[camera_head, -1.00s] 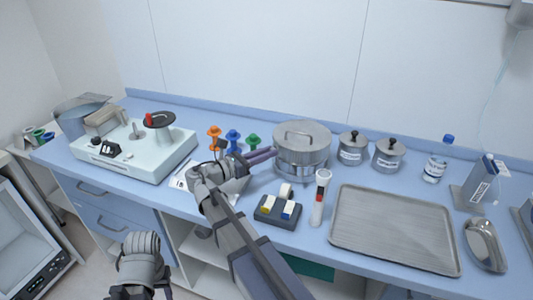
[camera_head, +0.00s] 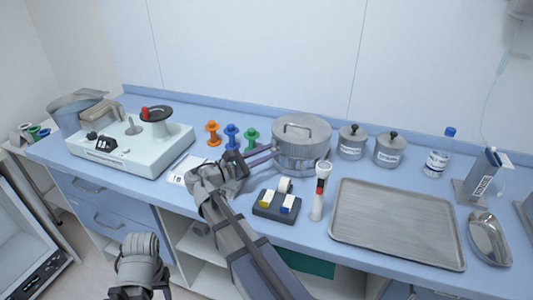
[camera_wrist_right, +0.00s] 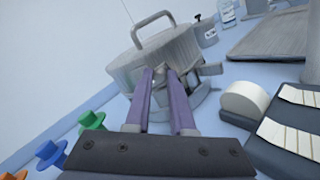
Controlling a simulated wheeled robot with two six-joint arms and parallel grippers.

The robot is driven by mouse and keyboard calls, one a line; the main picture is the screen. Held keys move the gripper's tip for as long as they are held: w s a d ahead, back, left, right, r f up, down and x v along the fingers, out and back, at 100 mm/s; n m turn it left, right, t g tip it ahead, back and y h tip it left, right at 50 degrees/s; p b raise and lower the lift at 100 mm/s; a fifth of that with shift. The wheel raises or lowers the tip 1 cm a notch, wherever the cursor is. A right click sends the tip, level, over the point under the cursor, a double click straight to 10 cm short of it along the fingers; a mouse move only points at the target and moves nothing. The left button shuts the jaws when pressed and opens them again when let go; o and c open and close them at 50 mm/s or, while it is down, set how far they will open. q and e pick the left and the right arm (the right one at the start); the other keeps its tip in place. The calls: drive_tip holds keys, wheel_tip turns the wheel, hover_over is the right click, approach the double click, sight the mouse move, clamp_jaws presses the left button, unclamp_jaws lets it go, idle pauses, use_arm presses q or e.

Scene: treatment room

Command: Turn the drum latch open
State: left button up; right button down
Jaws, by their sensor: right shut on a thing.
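The drum (camera_head: 302,133) is a round silver metal can with a flat lid and a bar handle, standing at the back middle of the counter. It also shows in the right wrist view (camera_wrist_right: 150,62). The drum latch (camera_wrist_right: 207,70) is a small grey metal piece on the drum's near side, partly hidden by my fingers. My right gripper (camera_head: 274,151) reaches the drum's left front side, and its purple fingers are shut on the latch, with grey metal between the tips. Of my left arm, only a grey link shows at the bottom left; its gripper is out of view.
Orange, blue and green spools (camera_head: 232,137) stand left of the drum. A tape holder (camera_head: 277,204) and a white tube (camera_head: 320,190) stand close in front. Two lidded jars (camera_head: 388,149) and a metal tray (camera_head: 398,224) lie to the right. A pale machine (camera_head: 130,148) fills the left.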

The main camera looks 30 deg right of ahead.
drive_tip(key=shift+f+m, duration=0.15)
drive_tip(key=shift+m, duration=0.35)
drive_tip(key=c, duration=0.8)
unclamp_jaws()
drive_tip(key=shift+o, duration=0.2)
drive_tip(key=shift+a, duration=0.1)
drive_tip(key=a, duration=0.7)
drive_tip(key=shift+s+a+f+b, duration=0.2)
drive_tip(key=shift+a+b, duration=0.1)
drive_tip(key=shift+a, duration=0.05)
drive_tip(key=shift+r, duration=0.1)
